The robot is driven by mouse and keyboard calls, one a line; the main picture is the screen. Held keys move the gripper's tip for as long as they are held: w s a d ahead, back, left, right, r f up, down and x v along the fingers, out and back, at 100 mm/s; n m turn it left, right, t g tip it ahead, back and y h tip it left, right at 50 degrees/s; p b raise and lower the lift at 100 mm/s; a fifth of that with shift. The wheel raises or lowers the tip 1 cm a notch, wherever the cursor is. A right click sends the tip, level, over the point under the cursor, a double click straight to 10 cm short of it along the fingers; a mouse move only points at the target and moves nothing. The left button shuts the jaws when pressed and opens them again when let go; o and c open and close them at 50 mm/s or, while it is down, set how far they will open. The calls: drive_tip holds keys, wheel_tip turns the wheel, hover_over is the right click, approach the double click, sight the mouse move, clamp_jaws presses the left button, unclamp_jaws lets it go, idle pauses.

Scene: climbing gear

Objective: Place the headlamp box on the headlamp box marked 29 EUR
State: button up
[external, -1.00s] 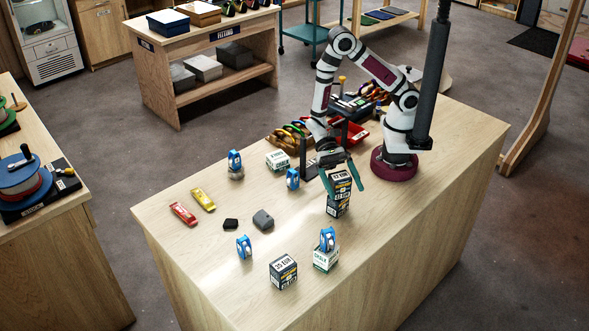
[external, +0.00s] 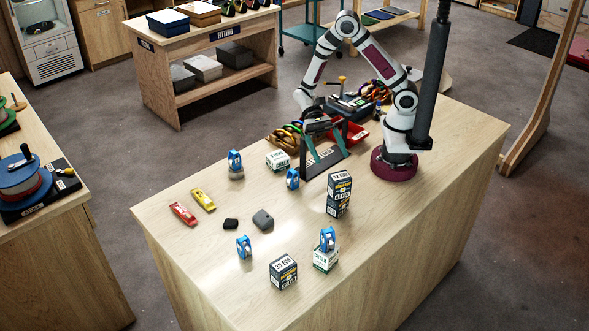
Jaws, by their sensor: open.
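Two dark headlamp boxes stand stacked on the table in the external view. The upper box (external: 339,185) rests on the lower box (external: 337,208), roughly in line with it. A third headlamp box (external: 283,273) stands alone near the front edge, with a price on its top that is too small to read surely. My gripper (external: 328,160) is open and empty, its teal fingers apart, up and behind the stack near the black frame. It is clear of the boxes.
A black frame (external: 308,165) stands behind the stack, with a red tray (external: 353,133) near it. Chalk boxes (external: 325,262) (external: 278,161), blue pulleys (external: 244,246) (external: 292,179), and red (external: 183,213) and yellow (external: 203,200) pieces dot the table.

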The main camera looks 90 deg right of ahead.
drive_tip(key=s+d+r+n+t+h, duration=0.4)
drive_tip(key=s+d+r+n+h, duration=0.3)
drive_tip(key=s+d+h, duration=0.3)
drive_tip(key=shift+s+d+n+t+h, duration=0.3)
drive_tip(key=shift+s+d+n+t, duration=0.15)
drive_tip(key=shift+s+d, duration=0.55)
